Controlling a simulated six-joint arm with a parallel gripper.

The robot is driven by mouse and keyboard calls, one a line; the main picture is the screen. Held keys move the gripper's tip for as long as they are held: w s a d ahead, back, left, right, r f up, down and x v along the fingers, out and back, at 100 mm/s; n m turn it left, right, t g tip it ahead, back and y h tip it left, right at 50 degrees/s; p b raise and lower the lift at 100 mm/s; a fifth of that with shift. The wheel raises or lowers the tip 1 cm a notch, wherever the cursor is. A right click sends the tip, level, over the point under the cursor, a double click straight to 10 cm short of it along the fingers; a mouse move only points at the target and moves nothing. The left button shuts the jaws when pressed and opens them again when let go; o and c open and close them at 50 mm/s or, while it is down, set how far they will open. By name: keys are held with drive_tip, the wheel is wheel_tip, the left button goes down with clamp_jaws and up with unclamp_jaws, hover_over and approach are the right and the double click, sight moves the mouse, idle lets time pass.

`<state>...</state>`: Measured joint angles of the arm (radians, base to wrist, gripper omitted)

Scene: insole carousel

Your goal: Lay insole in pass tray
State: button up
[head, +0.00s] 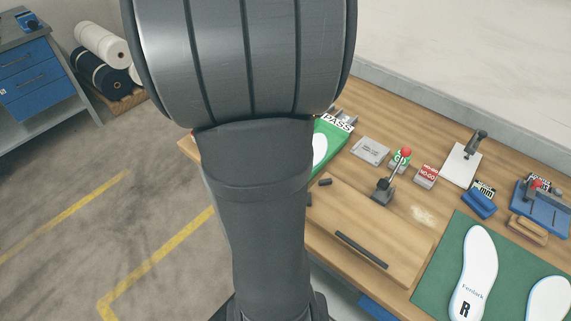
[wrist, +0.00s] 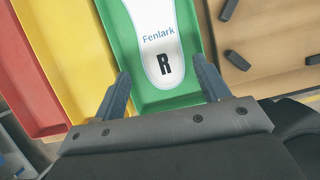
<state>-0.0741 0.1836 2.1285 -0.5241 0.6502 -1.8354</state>
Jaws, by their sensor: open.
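A white insole marked "Fenlark" and "R" (wrist: 158,38) lies in the green tray (wrist: 125,50) in the wrist view, heel towards me. My gripper (wrist: 160,67) is open, with one finger on each side of the heel, apart from it. In the head view the green tray with the PASS label (head: 334,140) is half hidden behind my arm, and part of the white insole (head: 320,150) shows in it. My gripper is hidden there. Another insole marked "R" (head: 474,275) and a second one (head: 549,301) lie on the green mat (head: 432,272).
A yellow tray (wrist: 78,40) and a red tray (wrist: 25,90) stand left of the green one. A wooden board (head: 370,225) has dark stops.

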drive_tip(key=shift+v, duration=2.95)
drive_tip(key=x, duration=1.2)
drive_tip(key=shift+f, duration=0.1)
